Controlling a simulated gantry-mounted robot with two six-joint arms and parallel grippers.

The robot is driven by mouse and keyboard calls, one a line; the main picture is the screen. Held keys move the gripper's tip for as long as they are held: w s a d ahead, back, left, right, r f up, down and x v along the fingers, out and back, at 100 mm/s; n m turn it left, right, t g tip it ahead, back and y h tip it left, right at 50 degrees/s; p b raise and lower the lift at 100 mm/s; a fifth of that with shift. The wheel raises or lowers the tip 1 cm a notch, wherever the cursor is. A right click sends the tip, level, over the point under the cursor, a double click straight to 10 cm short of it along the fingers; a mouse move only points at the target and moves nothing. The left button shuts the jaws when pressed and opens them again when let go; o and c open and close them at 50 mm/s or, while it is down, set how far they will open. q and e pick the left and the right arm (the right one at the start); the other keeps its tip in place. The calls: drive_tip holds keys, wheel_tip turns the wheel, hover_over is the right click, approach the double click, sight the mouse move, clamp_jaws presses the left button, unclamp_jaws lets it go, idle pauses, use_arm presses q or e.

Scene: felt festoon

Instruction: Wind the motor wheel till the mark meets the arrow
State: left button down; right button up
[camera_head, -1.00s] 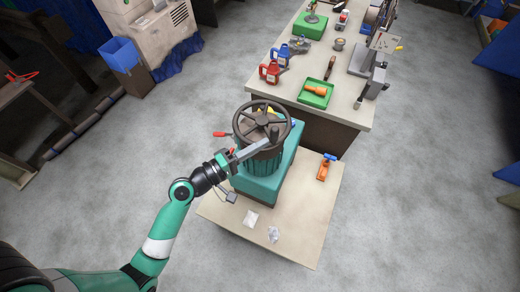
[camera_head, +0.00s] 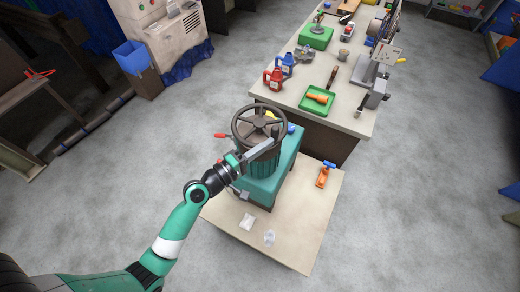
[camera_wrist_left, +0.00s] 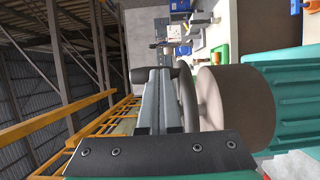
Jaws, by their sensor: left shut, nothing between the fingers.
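The mark and the arrow cannot be made out in either view. My right gripper is not in view.
The motor stands on a beige board (camera_head: 315,215) with an orange clamp-like tool (camera_head: 325,175) at right and small pale packets (camera_head: 248,221) in front. A red-handled tool (camera_head: 221,135) shows left of the motor. Behind is a workbench (camera_head: 345,105) with jugs and a green tray (camera_head: 318,99).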

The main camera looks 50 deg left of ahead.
use_arm(q)
drive_tip(key=shift+w+d, duration=0.25)
drive_tip(key=shift+w, duration=0.5)
drive_tip(key=shift+w+d, duration=0.2)
drive_tip(key=shift+w, duration=0.55)
drive_tip(key=shift+w+d, duration=0.25)
drive_tip(key=shift+w, duration=0.5)
drive_tip(key=s+d+p, duration=0.1)
drive_tip(key=s+d, duration=0.1)
drive_tip(key=s, duration=0.4)
drive_tip(key=s+d+p, duration=0.1)
drive_tip(key=s+d, duration=0.2)
drive_tip(key=s, duration=0.4)
drive_tip(key=shift+d, duration=0.25)
drive_tip(key=shift+w+d+r, duration=0.1)
